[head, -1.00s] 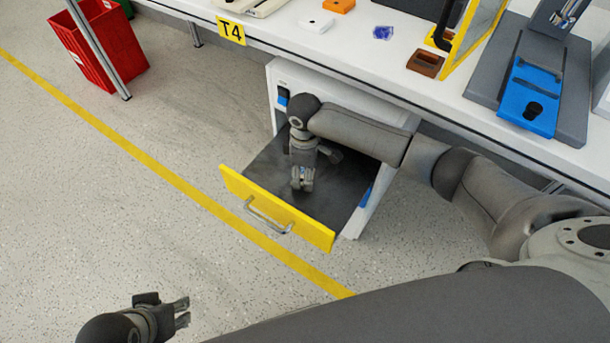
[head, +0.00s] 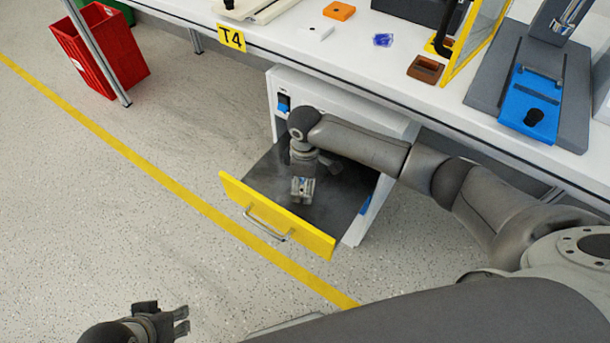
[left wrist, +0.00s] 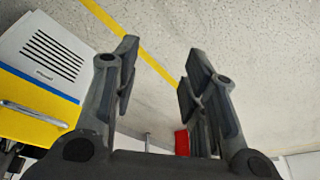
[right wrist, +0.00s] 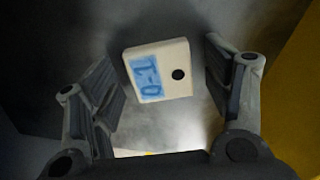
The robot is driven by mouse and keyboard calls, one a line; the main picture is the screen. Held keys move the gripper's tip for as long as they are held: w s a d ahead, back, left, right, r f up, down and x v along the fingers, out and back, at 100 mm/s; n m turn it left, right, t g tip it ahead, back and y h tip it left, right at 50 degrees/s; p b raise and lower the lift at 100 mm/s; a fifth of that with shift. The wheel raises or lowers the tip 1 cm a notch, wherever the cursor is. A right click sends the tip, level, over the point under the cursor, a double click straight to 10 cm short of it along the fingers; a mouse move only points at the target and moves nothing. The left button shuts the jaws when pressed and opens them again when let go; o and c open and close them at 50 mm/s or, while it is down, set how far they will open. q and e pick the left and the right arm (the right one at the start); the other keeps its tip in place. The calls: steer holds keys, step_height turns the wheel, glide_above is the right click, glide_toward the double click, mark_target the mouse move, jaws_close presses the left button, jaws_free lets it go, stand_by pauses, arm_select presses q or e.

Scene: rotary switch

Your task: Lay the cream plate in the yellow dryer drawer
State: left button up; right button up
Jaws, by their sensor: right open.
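The cream plate (right wrist: 160,72), with a blue label and a dark round hole, shows in the right wrist view between the spread fingers of my right gripper (right wrist: 168,85). There is a gap on both sides of it, and dark drawer floor is around it. In the head view my right gripper (head: 303,190) points down inside the pulled-out drawer with the yellow front (head: 275,215), and mostly hides the plate. Whether the plate lies fully flat is hard to tell. My left gripper (head: 182,321) is open and empty over the floor, as its wrist view (left wrist: 160,75) also shows.
The white dryer housing (head: 340,103) stands under the bench (head: 360,62). Small blocks, a yellow-framed panel and a grey-and-blue fixture (head: 530,100) are on the bench. A red bin (head: 100,50) stands at the far left. The floor left of the drawer is clear.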

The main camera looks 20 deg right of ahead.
step_height(320, 180, up, 4)
steer(key=shift+r+p, duration=0.1)
steer(key=shift+p, duration=0.65)
arm_select(q)
steer(key=s+p+x, duration=0.1)
steer(key=p+x, duration=0.1)
steer(key=x, duration=0.6)
steer(key=shift+f+g, duration=0.3)
steer(key=shift+f, duration=0.05)
arm_select(e)
step_height(320, 180, up, 8)
arm_select(q)
steer(key=shift+d, duration=0.15)
arm_select(e)
steer(key=shift+c, duration=0.4)
